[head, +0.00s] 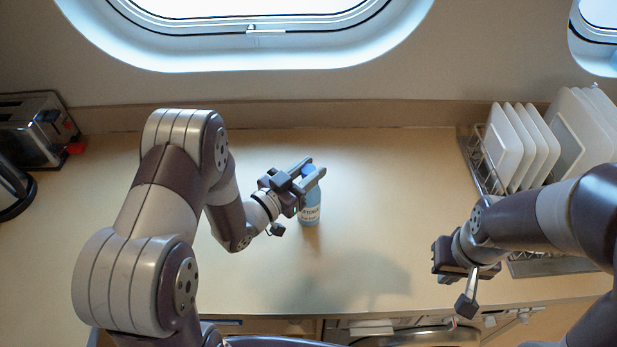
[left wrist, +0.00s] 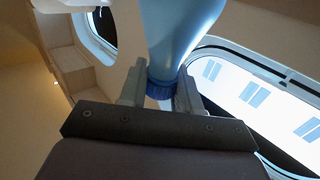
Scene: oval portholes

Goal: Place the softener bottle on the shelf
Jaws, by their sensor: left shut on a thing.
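The softener bottle (head: 310,208) is light blue with a pale printed label and stands about upright over the middle of the counter. My left gripper (head: 308,178) is shut on it near its top, around the dark blue cap. In the left wrist view the blue cap sits between the two fingers (left wrist: 160,92), with the light blue body (left wrist: 178,28) beyond it. I cannot tell whether the bottle's base touches the counter. My right gripper (head: 466,287) is over the right front of the counter, away from the bottle; its finger gap is unclear. I cannot make out a shelf for certain.
A wire dish rack (head: 483,165) with white plates (head: 527,145) stands at the right. A toaster (head: 38,130) and a dark rounded appliance (head: 12,190) are at the far left. The counter (head: 390,180) between is clear. An oval window (head: 250,35) is in the wall behind.

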